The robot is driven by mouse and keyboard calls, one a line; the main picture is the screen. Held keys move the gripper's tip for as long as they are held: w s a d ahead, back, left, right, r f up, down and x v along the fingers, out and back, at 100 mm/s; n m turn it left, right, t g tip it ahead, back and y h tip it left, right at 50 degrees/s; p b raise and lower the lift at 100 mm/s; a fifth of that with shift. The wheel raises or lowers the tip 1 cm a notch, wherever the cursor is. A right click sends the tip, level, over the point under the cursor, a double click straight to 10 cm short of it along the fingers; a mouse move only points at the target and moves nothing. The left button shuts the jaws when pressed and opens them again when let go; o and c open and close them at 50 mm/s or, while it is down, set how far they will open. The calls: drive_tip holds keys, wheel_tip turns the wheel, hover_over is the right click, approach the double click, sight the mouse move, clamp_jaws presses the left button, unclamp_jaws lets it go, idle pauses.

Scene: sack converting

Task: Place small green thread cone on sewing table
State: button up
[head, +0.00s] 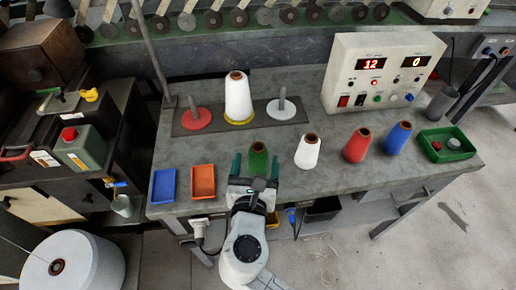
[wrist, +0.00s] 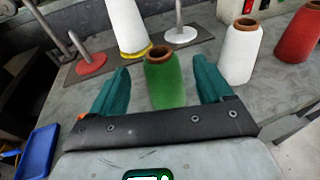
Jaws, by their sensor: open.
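The small green thread cone (head: 258,157) stands upright on the grey sewing table (head: 290,175), near its front edge. In the wrist view the green cone (wrist: 164,78) shows its brown top rim and stands between my two teal fingers. My gripper (head: 257,166) is open, with one finger on each side of the cone. In the wrist view my gripper (wrist: 162,90) shows a gap between each finger and the cone's upper part. The cone's lower part is hidden behind the gripper's dark crossbar.
A white cone (head: 307,151), red cone (head: 357,146) and blue cone (head: 397,138) stand to the right. Blue (head: 163,186) and orange (head: 203,182) trays lie left. A large white cone (head: 238,98) stands behind between two spindle discs. A control box (head: 382,75) and green tray (head: 446,145) are at right.

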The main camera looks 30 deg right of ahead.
drive_tip(key=shift+v, duration=2.5)
